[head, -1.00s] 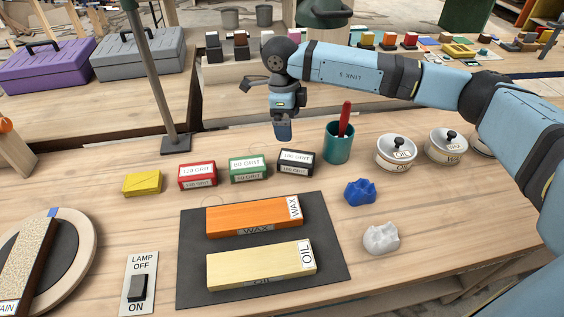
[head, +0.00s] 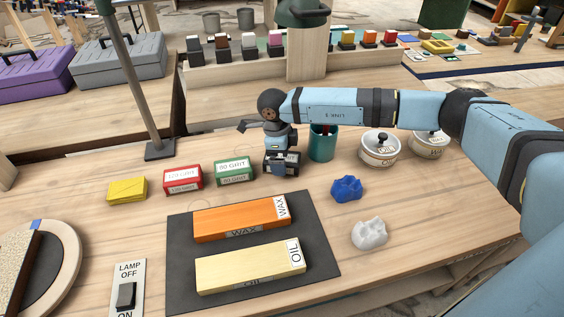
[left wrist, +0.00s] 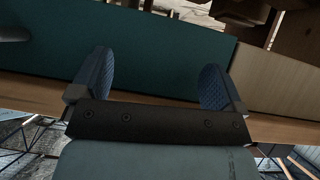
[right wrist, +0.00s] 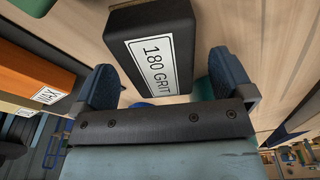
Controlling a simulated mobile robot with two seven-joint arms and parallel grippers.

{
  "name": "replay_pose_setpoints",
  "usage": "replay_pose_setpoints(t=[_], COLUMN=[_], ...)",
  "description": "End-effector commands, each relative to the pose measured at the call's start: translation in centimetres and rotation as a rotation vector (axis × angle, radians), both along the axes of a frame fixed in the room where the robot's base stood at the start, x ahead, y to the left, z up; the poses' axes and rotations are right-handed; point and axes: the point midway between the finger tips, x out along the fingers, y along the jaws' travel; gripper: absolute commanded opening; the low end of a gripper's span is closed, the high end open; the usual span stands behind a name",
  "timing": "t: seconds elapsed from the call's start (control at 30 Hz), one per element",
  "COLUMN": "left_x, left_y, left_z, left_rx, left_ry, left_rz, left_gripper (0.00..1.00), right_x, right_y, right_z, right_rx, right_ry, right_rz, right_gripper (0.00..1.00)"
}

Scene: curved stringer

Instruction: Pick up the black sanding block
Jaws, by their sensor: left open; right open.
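The black sanding block, labelled 180 GRIT (right wrist: 150,45), lies on the bench. My right gripper (right wrist: 165,85) is open, with its fingers to either side of the near, labelled end of the block in the right wrist view. I cannot tell whether either finger touches it.
The green sanding block (head: 234,170) is left of my right gripper; red (head: 182,179) and yellow (head: 127,189) blocks follow. A teal cup (head: 322,145) stands close on the right, then lidded pots (head: 380,150). A dark mat (head: 325,262) with WAX and OIL bars lies in front.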

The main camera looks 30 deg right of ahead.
Motion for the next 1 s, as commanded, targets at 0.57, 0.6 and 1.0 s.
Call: replay_pose_setpoints(t=[0.57,0.6,1.0], left_x=[0.0,0.1,0.1], left_y=[0.0,0.0,0.0], left_z=[0.1,0.1,1.3], left_rx=[0.0,0.0,-0.005], left_ry=[-0.002,-0.002,0.0], left_rz=[0.0,0.0,0.002], left_gripper=[0.94,0.94,0.94], right_x=[-0.1,-0.1,0.5], right_y=[-0.1,-0.1,-0.3], right_z=[-1.2,-1.1,1.4], right_rx=[0.0,0.0,0.002], right_ry=[0.0,-0.001,-0.003], right_rz=[0.0,0.0,-0.003], right_gripper=[0.41,0.41,0.41])
